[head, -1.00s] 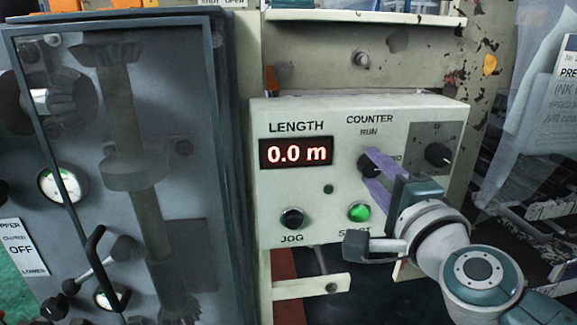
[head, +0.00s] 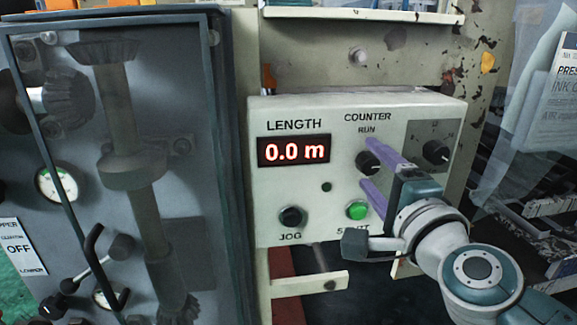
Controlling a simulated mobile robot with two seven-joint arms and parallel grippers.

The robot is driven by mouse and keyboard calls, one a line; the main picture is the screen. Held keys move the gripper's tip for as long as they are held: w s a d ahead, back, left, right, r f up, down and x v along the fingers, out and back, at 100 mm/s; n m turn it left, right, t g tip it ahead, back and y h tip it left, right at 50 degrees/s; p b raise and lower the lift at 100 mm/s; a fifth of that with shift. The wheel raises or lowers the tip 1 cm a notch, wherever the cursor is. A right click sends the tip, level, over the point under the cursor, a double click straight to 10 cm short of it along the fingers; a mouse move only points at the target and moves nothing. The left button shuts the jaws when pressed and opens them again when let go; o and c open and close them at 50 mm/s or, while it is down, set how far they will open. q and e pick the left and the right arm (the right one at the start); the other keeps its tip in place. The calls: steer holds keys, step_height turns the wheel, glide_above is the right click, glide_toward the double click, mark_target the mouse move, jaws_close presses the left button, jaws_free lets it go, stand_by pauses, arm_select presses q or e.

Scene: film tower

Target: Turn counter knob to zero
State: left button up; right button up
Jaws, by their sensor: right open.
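The counter knob (head: 367,162) is a small black knob under the words COUNTER and RUN on the cream control box (head: 290,188). A pale mark shows at its lower right side. The red display (head: 295,150) reads 0.0 m. My right gripper (head: 367,163) comes in from the lower right and is open. One purple finger lies above and right of the knob, the other below it, with gaps showing between them and the knob. The label right of the knob is hidden behind the upper finger. My left gripper is not in view.
A black JOG button (head: 291,217) and a lit green button (head: 357,210) sit low on the box, the green one close to the lower finger. Another black knob (head: 436,152) is at upper right. A grey machine cabinet (head: 205,160) stands at left.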

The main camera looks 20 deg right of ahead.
steer(key=v, duration=0.9)
steer(key=shift+s+a, duration=0.15)
steer(key=shift+s, duration=0.2)
